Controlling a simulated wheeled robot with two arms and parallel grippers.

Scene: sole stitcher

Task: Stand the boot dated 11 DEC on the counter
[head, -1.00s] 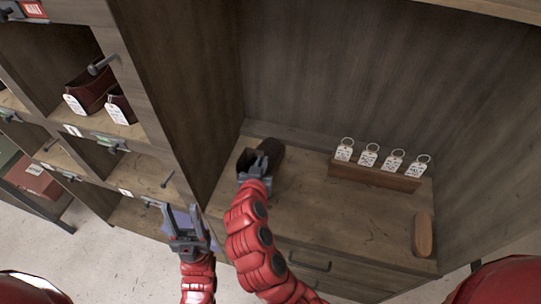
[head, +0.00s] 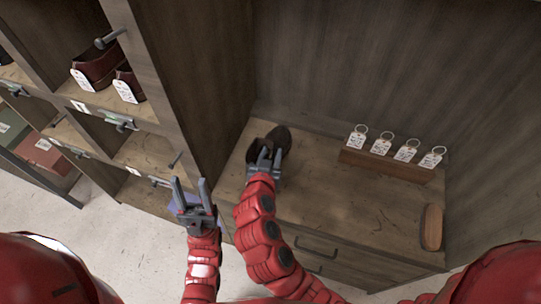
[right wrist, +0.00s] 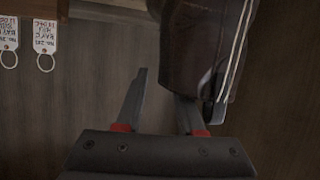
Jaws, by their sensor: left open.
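A dark brown boot (head: 281,136) is on the wooden counter (head: 330,200), near its left back corner. My right gripper (head: 269,158) is close against it in the head view and hides part of it. In the right wrist view the boot (right wrist: 200,50) shows dark leather with pale lines along one edge. My right gripper's fingers (right wrist: 163,100) are apart there; one overlaps the boot, the other is clear of it. I cannot tell whether the boot is fully upright, and no date on it shows. My left gripper (head: 190,190) is open and empty, left of the counter.
A wooden block with several ring tags (head: 385,165) stands at the counter's back right. A brown brush-like object (head: 431,227) lies at the right. Left is a shelf unit with pegs and tagged brown shoes (head: 98,68). The counter's middle is clear.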

